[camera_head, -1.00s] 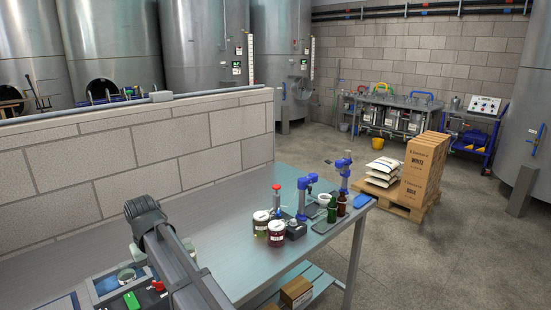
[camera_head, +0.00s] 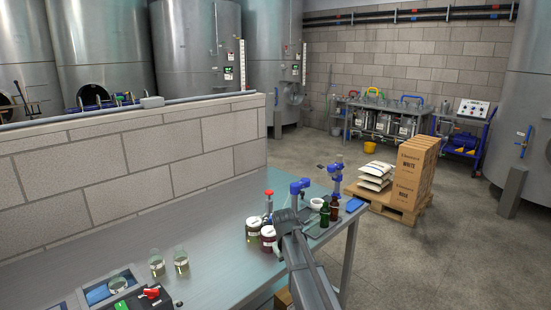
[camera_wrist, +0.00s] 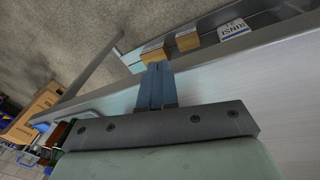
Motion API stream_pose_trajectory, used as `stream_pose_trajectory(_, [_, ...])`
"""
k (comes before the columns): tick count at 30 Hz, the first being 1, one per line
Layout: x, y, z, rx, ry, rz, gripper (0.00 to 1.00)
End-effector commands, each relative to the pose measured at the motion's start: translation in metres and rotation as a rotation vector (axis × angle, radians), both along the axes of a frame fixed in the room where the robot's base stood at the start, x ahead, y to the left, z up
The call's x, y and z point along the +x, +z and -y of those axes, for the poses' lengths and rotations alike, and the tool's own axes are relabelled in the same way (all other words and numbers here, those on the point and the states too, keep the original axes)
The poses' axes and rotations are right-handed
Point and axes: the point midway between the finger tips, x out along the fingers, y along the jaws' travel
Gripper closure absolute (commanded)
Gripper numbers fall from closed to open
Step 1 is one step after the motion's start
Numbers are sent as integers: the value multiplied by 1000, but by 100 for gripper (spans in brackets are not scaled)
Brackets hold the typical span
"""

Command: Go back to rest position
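My gripper (camera_wrist: 155,86) shows in the wrist view with its two blue-grey fingers together and nothing between them. It is over the grey workbench (camera_wrist: 255,88) near its edge. In the camera_head view my arm reaches up from the bottom, right of the middle, over the right part of the workbench (camera_head: 215,225). The fingers cannot be made out in that view. My arm partly hides the things behind it, close to two labelled jars (camera_head: 253,229).
Green and brown bottles (camera_head: 325,215) stand on a tray at the bench's right end, near blue-headed bench devices (camera_head: 298,188). A block wall (camera_head: 120,150) backs the bench. Cartons (camera_head: 410,175) sit on a pallet beyond.

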Motion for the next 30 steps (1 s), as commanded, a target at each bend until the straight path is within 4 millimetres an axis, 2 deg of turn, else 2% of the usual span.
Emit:
stream_pose_trajectory(1, [0,-7,17,-5,-12,-1,100])
stream_pose_trajectory(3, [-6,-26,32,-8,-26,-14,100])
stream_pose_trajectory(11, [-43,-98,47,-1,-66,-88,100])
stream_pose_trajectory(21, [-120,-205,71,12,-141,-214,100])
stream_pose_trajectory(30, [-201,-284,89,21,-214,-325,100])
